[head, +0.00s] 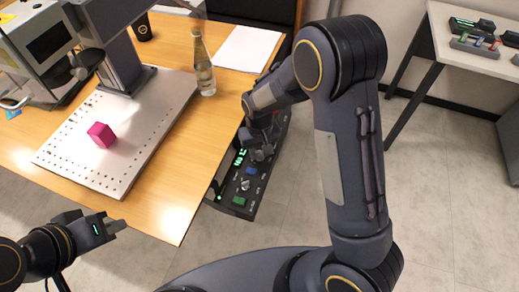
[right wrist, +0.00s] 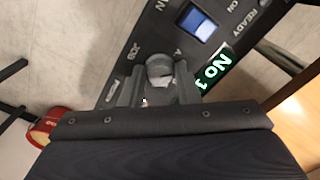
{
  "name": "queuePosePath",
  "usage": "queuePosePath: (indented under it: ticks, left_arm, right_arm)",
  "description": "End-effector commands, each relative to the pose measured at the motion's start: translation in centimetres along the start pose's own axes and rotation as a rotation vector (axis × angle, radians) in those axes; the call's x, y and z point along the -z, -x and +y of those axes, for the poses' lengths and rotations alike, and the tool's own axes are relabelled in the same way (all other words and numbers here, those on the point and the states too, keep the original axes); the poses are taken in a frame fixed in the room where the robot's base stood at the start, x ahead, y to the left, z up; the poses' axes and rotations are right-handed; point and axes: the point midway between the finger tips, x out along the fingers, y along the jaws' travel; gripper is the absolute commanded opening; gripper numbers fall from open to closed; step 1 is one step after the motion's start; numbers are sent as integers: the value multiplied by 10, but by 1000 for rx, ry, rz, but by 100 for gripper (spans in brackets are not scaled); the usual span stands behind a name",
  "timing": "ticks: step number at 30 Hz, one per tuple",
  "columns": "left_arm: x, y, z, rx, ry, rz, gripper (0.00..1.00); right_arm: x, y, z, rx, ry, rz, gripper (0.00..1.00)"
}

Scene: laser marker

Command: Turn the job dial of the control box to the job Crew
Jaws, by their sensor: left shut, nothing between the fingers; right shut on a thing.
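The dark control box (head: 229,203) sits beside the table's right edge, partly covered by my right arm. Its lit display (right wrist: 212,71) reads "NO 1" in the right wrist view. The grey job dial (right wrist: 160,66) is beside the lettering "JOB". My right gripper (right wrist: 158,82) is shut on this dial, one finger on either side. In the head view my right gripper (head: 262,148) is down at the box, and the arm hides part of the grip. My left gripper (head: 114,227) is shut and empty, by the table's front edge, away from the box.
A perforated plate (head: 75,163) on the wooden table carries a magenta cube (head: 101,135). A bottle (head: 202,65), paper (head: 245,48) and dark cup (head: 142,28) stand behind. A blue button (right wrist: 197,23) lies near the dial. A side table (head: 460,55) holds small items at upper right.

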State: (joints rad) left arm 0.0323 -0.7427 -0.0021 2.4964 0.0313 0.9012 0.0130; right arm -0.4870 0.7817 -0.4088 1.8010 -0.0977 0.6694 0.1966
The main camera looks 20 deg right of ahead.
Motion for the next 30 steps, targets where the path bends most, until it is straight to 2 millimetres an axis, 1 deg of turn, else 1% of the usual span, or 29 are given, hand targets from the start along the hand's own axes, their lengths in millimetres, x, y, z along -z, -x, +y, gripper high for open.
queuePosePath:
  ticks: [10,11,15,24,26,30]
  left_arm:
    - [0,0,0,0,0,0,0]
    - [0,0,0,0,0,0,0]
    - [0,0,0,0,0,0,0]
    - [0,0,0,0,0,0,0]
    - [1,1,1,0,0,0,0]
    - [2,4,2,0,0,0,0]
  right_arm:
    - [1,1,0,0,-2,2,6]
    - [1,1,0,0,-2,2,33]
    - [1,0,0,0,-2,2,50]
    - [0,3,0,1,-1,2,50]
    - [1,8,0,2,-1,4,50]
    - [1,31,0,3,-1,7,50]
